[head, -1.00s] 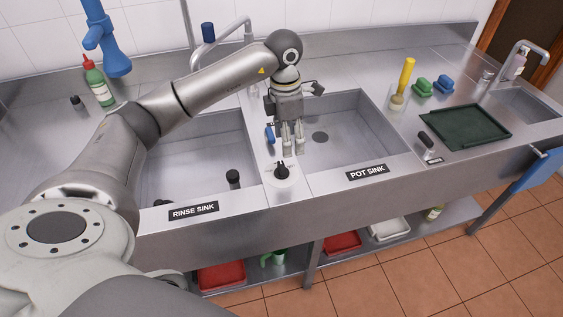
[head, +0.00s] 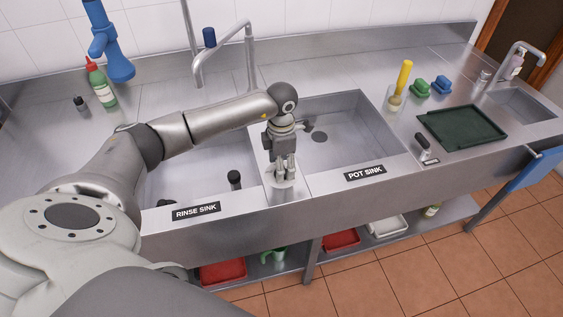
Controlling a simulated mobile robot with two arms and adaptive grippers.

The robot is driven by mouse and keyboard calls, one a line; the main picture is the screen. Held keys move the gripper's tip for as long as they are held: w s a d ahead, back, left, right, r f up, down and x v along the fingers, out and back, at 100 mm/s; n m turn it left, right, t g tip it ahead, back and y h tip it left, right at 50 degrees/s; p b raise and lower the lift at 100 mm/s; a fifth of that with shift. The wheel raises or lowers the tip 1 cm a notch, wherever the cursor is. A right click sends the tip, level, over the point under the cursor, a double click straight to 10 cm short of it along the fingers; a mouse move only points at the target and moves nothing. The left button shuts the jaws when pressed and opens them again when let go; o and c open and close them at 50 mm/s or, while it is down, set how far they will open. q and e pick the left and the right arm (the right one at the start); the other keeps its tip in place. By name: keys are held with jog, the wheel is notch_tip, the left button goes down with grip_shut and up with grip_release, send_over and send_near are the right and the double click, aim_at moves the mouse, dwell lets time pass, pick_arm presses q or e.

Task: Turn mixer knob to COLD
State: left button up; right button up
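A round pale plate (head: 284,184) sits on the strip between the rinse sink and the pot sink. A black knob showed on it earlier. My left gripper (head: 284,178) now points down right over this plate, and its fingers cover the knob. The fingertips are low, close to the plate. I cannot tell whether they are closed on the knob or only around it. The knob's pointing direction and any COLD mark are hidden or too small to read. My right gripper is not in view.
The rinse sink (head: 205,172) lies left of the gripper, with a black upright piece (head: 235,179) inside. The pot sink (head: 345,150) lies right. A tall faucet (head: 222,55) stands behind. A dark green tray (head: 462,127) and a black-handled lever (head: 423,143) are farther right.

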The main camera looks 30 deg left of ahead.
pick_arm(q)
jog(key=c, duration=1)
jog(key=shift+n, duration=0.3)
jog(key=shift+n+b, duration=0.7)
jog(key=shift+n, duration=0.4)
jog(key=n+b, duration=0.1)
jog(key=n, duration=0.1)
jog(key=shift+n, duration=0.3)
jog(key=n, duration=0.3)
jog(key=shift+n+b, duration=0.3)
jog(key=shift+b, duration=0.05)
jog(key=shift+n+b, duration=0.3)
jog(key=shift+n, duration=1.5)
